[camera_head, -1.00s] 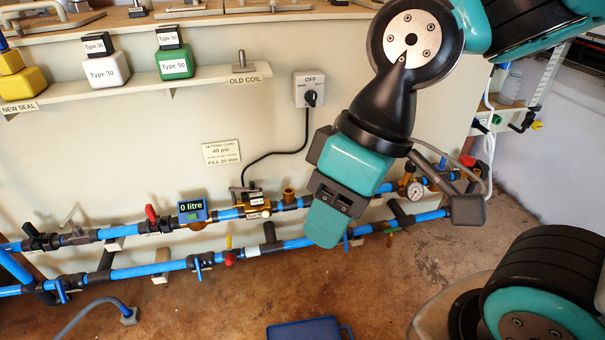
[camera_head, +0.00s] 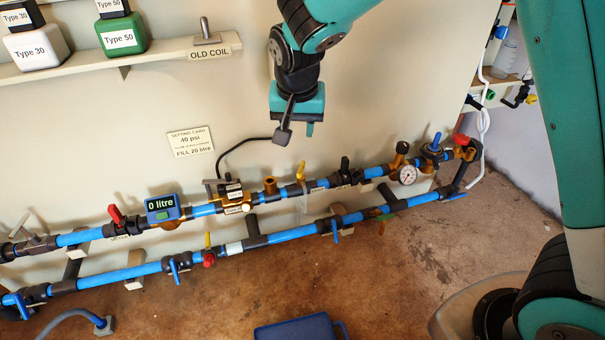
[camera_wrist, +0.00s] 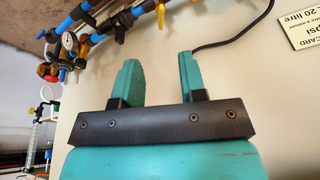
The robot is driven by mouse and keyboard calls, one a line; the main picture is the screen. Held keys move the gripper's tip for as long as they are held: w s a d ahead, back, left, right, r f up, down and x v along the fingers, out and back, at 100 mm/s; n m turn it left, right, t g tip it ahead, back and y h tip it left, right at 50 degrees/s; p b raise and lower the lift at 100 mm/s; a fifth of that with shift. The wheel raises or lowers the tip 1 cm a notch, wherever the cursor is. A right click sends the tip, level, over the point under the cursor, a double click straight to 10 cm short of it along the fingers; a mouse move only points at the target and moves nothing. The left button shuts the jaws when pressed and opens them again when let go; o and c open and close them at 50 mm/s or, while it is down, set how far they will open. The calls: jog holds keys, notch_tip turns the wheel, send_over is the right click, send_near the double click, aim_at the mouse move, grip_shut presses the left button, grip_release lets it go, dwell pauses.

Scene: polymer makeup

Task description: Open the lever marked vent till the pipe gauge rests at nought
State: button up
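The round white pipe gauge (camera_head: 407,175) sits on the upper pipe at the right; it also shows in the wrist view (camera_wrist: 69,41). Its needle is too small to read. A yellow lever (camera_head: 300,170) stands upright on the upper pipe left of the gauge; it also shows in the wrist view (camera_wrist: 161,15). A black-handled valve (camera_head: 345,164) lies between them. I cannot read the word vent on any label. My gripper (camera_head: 309,128) is in front of the wall, above the yellow lever and apart from it. In the wrist view its two teal fingers (camera_wrist: 160,80) are open and empty.
A red lever (camera_head: 116,214) and a meter reading 0 litre (camera_head: 162,208) are on the upper pipe at left. The lower blue pipe (camera_head: 290,234) runs below. A black cable (camera_head: 235,150) hangs beside my gripper. A blue case (camera_head: 295,328) lies on the floor.

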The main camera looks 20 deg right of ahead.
aim_at(301, 168)
jog(key=w+d+f+b, duration=0.1)
jog(key=w+f+b, duration=0.2)
jog(key=f, duration=0.4)
jog(key=w+d+f+m+h+b, duration=0.1)
jog(key=w+f+b, duration=0.1)
jog(key=w+f, duration=0.2)
jog(key=w+d+f+m+b, duration=0.1)
jog(key=w+d+f+b, duration=0.1)
jog(key=f, duration=0.8)
jog(key=shift+w+t+h+b, duration=0.3)
jog(key=shift+w+t+b, duration=0.1)
jog(key=shift+w+b, duration=0.45)
grip_shut()
